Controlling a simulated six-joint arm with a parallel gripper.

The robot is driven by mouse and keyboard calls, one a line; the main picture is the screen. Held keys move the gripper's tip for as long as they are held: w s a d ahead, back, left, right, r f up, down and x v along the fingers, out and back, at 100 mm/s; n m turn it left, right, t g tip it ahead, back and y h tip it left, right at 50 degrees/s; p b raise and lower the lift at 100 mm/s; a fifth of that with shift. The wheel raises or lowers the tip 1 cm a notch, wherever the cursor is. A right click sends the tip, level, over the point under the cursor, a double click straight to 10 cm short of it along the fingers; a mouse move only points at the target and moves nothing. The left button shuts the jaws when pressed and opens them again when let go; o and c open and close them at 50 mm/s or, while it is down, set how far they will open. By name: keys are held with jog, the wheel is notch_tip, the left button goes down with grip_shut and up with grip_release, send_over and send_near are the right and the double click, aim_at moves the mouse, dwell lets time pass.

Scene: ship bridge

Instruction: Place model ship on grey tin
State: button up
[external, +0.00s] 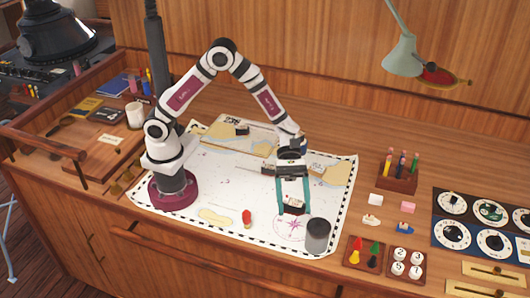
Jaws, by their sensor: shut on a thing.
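My gripper (293,207) has its teal fingers pointing down over the right part of the chart. It is shut on a small dark thing with a pale edge, which looks like the model ship (293,206). The ship is too small here to make out in detail, and the fingers cover its ends. The grey tin (317,238) is a short upright cylinder with a dark top, near the chart's front right corner. The held ship is up and left of the tin in the picture, apart from it. I cannot tell its exact height above the chart.
The chart (190,205) covers the desk around my base. A small red thing (247,218) stands on it. Right of the tin are a tray of coloured pieces (366,268), a numbered block tray (406,276), small boats (403,229) and a pencil holder (397,184).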

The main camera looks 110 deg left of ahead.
jog(key=d+r, duration=0.2)
jog(key=d, duration=0.2)
jog(key=shift+s+d+r, duration=0.15)
jog(key=shift+d+r, duration=0.2)
jog(key=shift+r, duration=0.05)
send_over(318, 226)
notch_tip(318, 226, down, 7)
jog(key=shift+d+r, duration=0.1)
jog(key=shift+r, duration=0.1)
notch_tip(318, 226, down, 4)
jog(key=shift+f, duration=0.1)
jog(key=shift+f, duration=0.1)
jog(key=o, duration=1.3)
